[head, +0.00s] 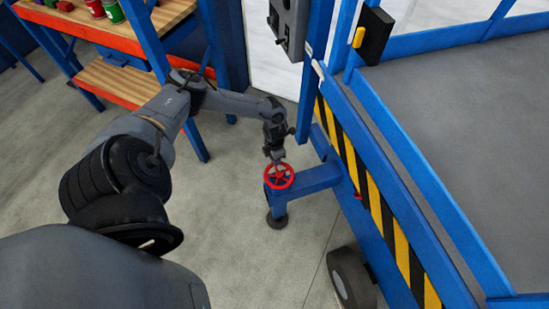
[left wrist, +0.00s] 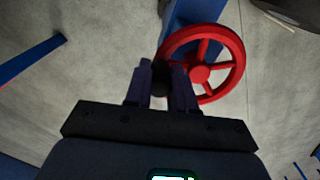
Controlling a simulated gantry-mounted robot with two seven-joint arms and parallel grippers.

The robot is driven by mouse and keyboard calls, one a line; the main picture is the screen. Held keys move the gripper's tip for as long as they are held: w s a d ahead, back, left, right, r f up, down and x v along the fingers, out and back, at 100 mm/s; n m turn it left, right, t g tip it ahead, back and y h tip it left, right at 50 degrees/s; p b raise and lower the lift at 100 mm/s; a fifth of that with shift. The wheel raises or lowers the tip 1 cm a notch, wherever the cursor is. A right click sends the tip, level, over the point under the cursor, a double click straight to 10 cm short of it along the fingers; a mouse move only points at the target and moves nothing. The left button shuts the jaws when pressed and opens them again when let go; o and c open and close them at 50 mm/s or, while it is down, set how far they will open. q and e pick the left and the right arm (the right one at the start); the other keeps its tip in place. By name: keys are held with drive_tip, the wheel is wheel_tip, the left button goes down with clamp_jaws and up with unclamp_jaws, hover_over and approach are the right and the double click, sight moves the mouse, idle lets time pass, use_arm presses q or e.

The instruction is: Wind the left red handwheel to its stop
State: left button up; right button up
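The left red handwheel (head: 279,176) has a spoked rim and sits on the blue bracket at the side of the blue frame. It also shows in the left wrist view (left wrist: 201,72), to the right of the fingers. My left gripper (head: 276,160) reaches down to the wheel's far edge. In the left wrist view its two fingers (left wrist: 161,82) stand a small gap apart, with the wheel's dark knob (left wrist: 160,79) between them. They look closed on this knob at the rim, though contact is partly hidden in shadow. My right gripper is not in view.
The blue bracket (head: 318,178) and a striped yellow-and-black panel (head: 373,202) stand right of the wheel. A grey control box (head: 289,25) hangs on the blue post above. A wooden-shelf rack (head: 115,80) stands at upper left. A caster wheel (head: 351,278) is below. Floor to the left is clear.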

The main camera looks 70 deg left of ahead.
use_arm(q)
drive_tip(key=o, duration=0.5)
drive_tip(key=shift+c, duration=0.2)
drive_tip(key=shift+r, duration=0.15)
wheel_tip(320, 180, up, 11)
drive_tip(key=shift+f+p, duration=0.2)
drive_tip(key=shift+p, duration=0.8)
